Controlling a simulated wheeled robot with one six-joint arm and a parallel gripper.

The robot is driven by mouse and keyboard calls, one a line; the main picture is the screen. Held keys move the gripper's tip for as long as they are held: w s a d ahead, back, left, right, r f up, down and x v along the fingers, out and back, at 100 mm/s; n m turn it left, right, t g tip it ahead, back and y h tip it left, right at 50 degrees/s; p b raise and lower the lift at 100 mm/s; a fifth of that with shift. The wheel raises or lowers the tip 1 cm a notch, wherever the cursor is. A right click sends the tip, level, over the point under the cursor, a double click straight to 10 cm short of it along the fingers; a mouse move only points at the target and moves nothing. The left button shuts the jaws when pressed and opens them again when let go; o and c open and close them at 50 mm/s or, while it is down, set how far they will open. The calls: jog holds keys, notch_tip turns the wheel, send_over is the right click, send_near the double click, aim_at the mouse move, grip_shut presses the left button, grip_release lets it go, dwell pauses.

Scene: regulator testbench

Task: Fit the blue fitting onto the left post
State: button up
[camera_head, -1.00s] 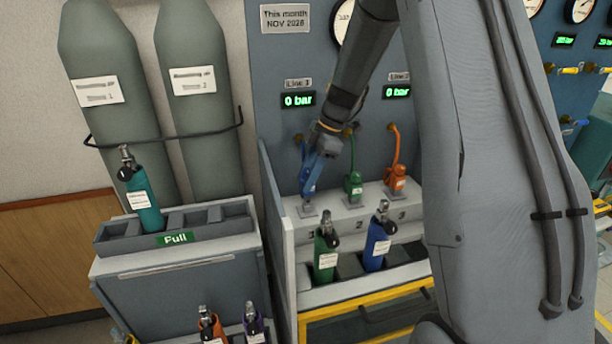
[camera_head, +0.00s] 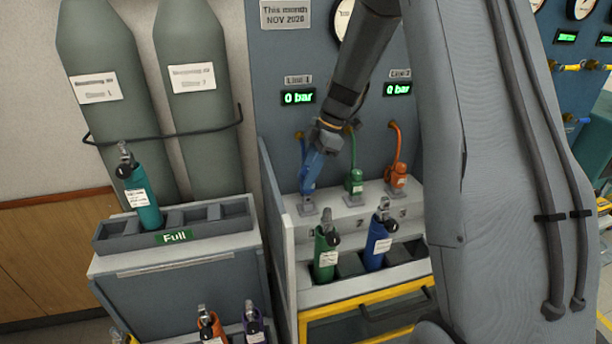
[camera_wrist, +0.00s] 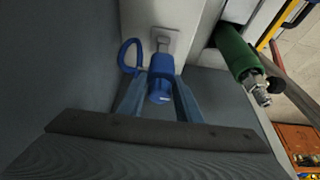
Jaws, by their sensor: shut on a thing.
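The blue fitting (camera_wrist: 161,78) is between the two fingers of my gripper (camera_wrist: 160,98) in the wrist view, with its blue hose looping to the left. My gripper is shut on it. The left post (camera_wrist: 163,42) is a grey stub on a square plate, directly beyond the fitting and in line with it. In the head view my gripper (camera_head: 309,182) and the blue fitting are over the left post (camera_head: 307,207), at the left end of the pale ledge. I cannot tell how far the fitting sits over the post, as the fingers partly hide it.
On the ledge to the right are a green fitting (camera_head: 355,181) and an orange fitting (camera_head: 398,176) on their posts. A green bottle (camera_head: 325,255) and a blue bottle (camera_head: 377,245) stand in the rack in front. A side panel (camera_head: 276,220) rises close on the left.

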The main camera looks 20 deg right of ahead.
jog(key=shift+f+b, duration=1.4)
jog(key=shift+f, duration=0.5)
dwell(1.1)
jog(key=o, duration=1.3)
jog(key=shift+o, duration=0.2)
jog(key=b+v, duration=0.2)
jog(key=v, duration=0.5)
jog(key=shift+d+r, duration=0.25)
jog(key=shift+r, duration=0.1)
